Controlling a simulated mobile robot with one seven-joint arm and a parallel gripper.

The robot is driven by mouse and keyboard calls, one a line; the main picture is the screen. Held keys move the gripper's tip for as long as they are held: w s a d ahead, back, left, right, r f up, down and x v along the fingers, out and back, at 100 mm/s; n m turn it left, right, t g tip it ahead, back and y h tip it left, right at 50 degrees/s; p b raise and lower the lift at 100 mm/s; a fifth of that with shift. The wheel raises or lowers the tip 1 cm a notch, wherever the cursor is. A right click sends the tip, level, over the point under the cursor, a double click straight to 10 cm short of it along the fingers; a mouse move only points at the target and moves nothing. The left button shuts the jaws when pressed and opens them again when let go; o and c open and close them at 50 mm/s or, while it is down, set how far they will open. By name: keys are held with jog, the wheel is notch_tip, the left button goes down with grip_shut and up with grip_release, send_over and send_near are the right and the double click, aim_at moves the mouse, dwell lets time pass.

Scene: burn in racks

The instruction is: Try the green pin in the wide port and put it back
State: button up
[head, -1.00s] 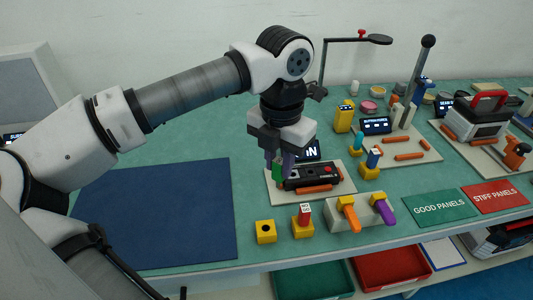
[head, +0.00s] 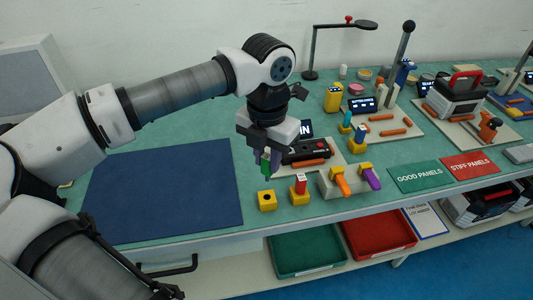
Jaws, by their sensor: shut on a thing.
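My gripper (head: 268,160) points down and is shut on the green pin (head: 266,169), which hangs between its fingers. The pin is above and behind a yellow block with an empty dark hole (head: 267,201); they look apart. A black test unit (head: 308,150) with a red button sits on a pale board just right of my gripper. My gripper hides its left end, so I cannot make out the wide port.
A yellow block with a red pin (head: 300,184) stands right of the empty block. A grey holder (head: 330,188) bears orange and purple handled pieces. A blue mat (head: 160,190) lies left, clear. Green (head: 420,176) and red panel mats (head: 470,165) lie right.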

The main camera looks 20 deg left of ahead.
aim_at(267, 175)
jog(key=shift+f+b, duration=1.05)
jog(key=shift+f, duration=1.1)
jog(key=shift+f+b, duration=0.6)
jog(key=shift+b, duration=0.15)
jog(key=shift+b, duration=0.55)
jog(key=shift+f+b, duration=1.25)
jog(key=shift+f, duration=0.05)
dwell(1.8)
dwell(0.9)
jog(key=o, duration=1)
jog(key=shift+o, duration=0.2)
